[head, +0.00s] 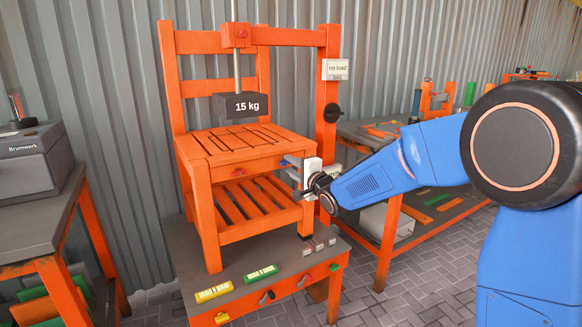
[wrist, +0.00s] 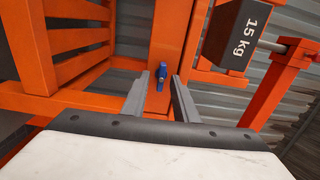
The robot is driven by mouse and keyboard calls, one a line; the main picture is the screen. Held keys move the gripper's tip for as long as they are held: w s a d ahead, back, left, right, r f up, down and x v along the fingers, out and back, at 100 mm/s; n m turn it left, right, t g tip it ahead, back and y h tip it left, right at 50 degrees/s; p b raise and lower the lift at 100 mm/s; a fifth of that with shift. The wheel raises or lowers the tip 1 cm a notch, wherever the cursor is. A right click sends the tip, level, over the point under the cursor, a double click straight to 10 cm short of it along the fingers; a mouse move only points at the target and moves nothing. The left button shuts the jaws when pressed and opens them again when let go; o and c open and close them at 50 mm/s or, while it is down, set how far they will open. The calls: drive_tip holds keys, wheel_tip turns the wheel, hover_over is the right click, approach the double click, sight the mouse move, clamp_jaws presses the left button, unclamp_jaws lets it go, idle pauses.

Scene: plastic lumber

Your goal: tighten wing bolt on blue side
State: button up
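The blue wing bolt (wrist: 161,75) sits on an orange post of the chair-like frame in the wrist view. In the head view a bit of blue (head: 286,163) shows at the right side of the seat, beside my gripper (head: 297,171). My gripper (wrist: 160,83) is open, with one grey finger on each side of the bolt in the picture. A gap shows between the bolt and each finger. How deep the bolt lies between the fingertips I cannot tell. A red wing bolt (head: 239,172) is on the front rail of the orange chair (head: 205,215).
A dark 15 kg weight (head: 247,105) hangs on a rod above the slatted seat; it also shows in the wrist view (wrist: 236,38). The chair stands on a grey bench (head: 230,287) with yellow and green levels. A shelf bench (head: 388,225) stands behind my arm.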

drive_tip(key=v, duration=1.7)
drive_tip(key=shift+s+d, duration=0.15)
drive_tip(key=s+d+f+n+g+h, duration=0.2)
drive_tip(key=s+d+h, duration=0.3)
drive_tip(key=d, duration=0.4)
drive_tip(key=s+d+f+n+g+h, duration=0.15)
drive_tip(key=s+d+h, duration=0.35)
drive_tip(key=d, duration=0.5)
drive_tip(key=s+d+f+n+g, duration=0.2)
drive_tip(key=s, duration=0.7)
drive_tip(key=s+d+f+n+g, duration=0.2)
drive_tip(key=s+f+n, duration=0.1)
drive_tip(key=s, duration=0.6)
drive_tip(key=s+d+f+n+g, duration=0.2)
drive_tip(key=s+f, duration=0.1)
drive_tip(key=s, duration=0.6)
drive_tip(key=shift+s+f+g, duration=0.2)
drive_tip(key=shift+s+g, duration=0.1)
drive_tip(key=shift+g, duration=0.05)
